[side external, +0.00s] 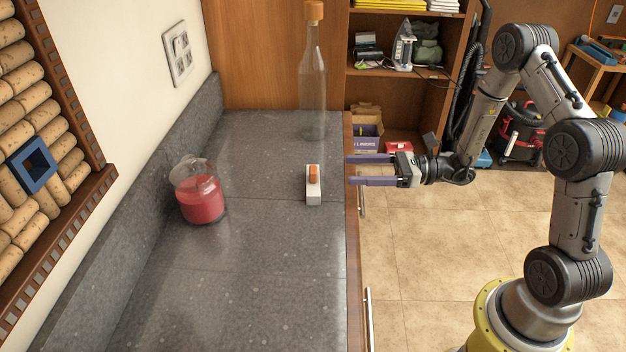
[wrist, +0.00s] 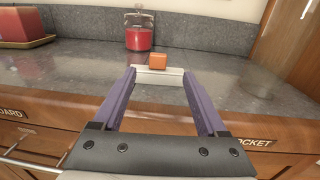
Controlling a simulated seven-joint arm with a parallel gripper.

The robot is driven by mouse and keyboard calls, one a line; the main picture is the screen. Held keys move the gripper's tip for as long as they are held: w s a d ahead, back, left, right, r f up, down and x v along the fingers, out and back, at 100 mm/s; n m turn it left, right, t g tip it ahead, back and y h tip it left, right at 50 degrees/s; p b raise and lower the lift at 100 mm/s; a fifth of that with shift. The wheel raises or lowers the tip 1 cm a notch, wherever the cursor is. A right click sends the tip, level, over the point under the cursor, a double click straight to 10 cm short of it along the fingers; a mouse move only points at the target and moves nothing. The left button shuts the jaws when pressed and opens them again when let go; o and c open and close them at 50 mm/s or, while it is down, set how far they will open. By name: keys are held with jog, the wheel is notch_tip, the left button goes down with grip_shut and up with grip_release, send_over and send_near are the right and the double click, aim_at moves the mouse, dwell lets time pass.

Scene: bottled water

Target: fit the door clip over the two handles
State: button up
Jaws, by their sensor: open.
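A white block with an orange piece on top (side external: 313,184) lies on the grey counter near its front edge; it may be the door clip, but I cannot tell for sure. My gripper (side external: 350,170) is open and empty, its purple fingers level at the counter's front edge, to the right of the block. In the wrist view the block (wrist: 158,75) shows ahead, between and beyond the fingertips (wrist: 159,77). Two metal handles show on the cabinet front, one upper (side external: 362,198) and one lower (side external: 369,318). A handle bar also shows in the wrist view (wrist: 18,145), at lower left.
A jar of red contents with a glass lid (side external: 201,200) stands by the back wall. A tall clear bottle with a cork (side external: 313,85) stands at the counter's far end. The near counter is clear. Wooden shelves (side external: 410,105) stand beyond.

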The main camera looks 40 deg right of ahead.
aim_at(313, 169)
jog(key=x, duration=1)
jog(key=shift+s+a+f, duration=0.1)
jog(key=shift+a, duration=0.05)
grip_shut()
